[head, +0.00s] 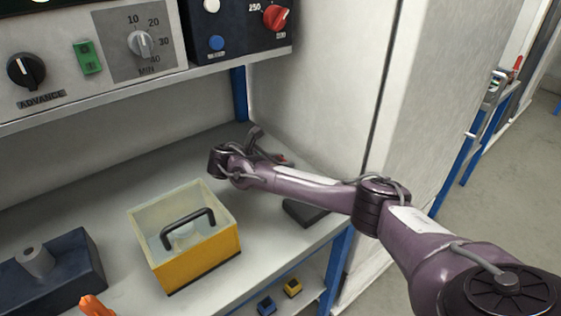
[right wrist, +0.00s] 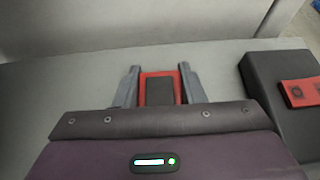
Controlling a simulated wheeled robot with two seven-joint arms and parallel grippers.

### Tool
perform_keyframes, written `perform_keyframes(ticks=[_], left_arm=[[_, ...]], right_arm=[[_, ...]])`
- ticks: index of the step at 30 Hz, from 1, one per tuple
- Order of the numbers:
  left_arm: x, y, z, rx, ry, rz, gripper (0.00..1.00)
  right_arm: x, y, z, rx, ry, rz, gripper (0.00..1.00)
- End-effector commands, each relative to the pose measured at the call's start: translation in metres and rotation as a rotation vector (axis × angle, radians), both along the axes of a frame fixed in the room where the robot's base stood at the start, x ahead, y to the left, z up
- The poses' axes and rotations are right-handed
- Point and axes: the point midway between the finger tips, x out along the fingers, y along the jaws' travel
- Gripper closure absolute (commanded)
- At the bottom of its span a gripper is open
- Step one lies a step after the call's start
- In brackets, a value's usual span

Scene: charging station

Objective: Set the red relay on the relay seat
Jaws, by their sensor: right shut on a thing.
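My right arm reaches in from the right in the head view, and its gripper (head: 268,148) is low over the back of the bench. In the right wrist view the gripper (right wrist: 158,88) is shut on a red piece with a dark grey centre, the red relay (right wrist: 145,91), held between its two grey fingers. A dark block (right wrist: 261,93) stands to the right in that view, with a red plate (right wrist: 301,92) bearing dark spots on top. It may be the relay seat. A dark block (head: 306,213) also shows below my arm in the head view. My left gripper is out of view.
A yellow box (head: 205,262) with clear walls and a black handle stands left of my arm. A dark blue block with a grey cylinder (head: 36,260) is at far left, an orange item (head: 96,306) in front. Control panels overhang the bench; a pale cabinet (head: 330,90) stands behind.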

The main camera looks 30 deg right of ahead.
Motion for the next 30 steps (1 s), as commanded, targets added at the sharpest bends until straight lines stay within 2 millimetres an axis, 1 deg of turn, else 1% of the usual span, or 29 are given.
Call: perform_keyframes(ticks=[8,9,13,23,26,30], left_arm=[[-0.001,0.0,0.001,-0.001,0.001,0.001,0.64],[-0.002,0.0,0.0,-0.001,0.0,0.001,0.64],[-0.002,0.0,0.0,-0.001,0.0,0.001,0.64],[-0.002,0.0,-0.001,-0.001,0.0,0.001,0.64],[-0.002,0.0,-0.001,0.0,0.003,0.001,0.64],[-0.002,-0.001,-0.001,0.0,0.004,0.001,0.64]], right_arm=[[0.0,0.0,-0.001,0.0,0.0,0.0,0.92],[0.0,0.0,-0.002,0.0,0.0,0.0,0.6],[0.0,0.0,-0.002,0.0,0.0,0.0,0.43],[0.0,0.0,0.001,0.0,-0.002,0.0,0.42],[0.0,0.008,0.005,0.002,-0.002,0.002,0.42],[-0.001,0.032,0.016,0.002,-0.003,0.004,0.42]])
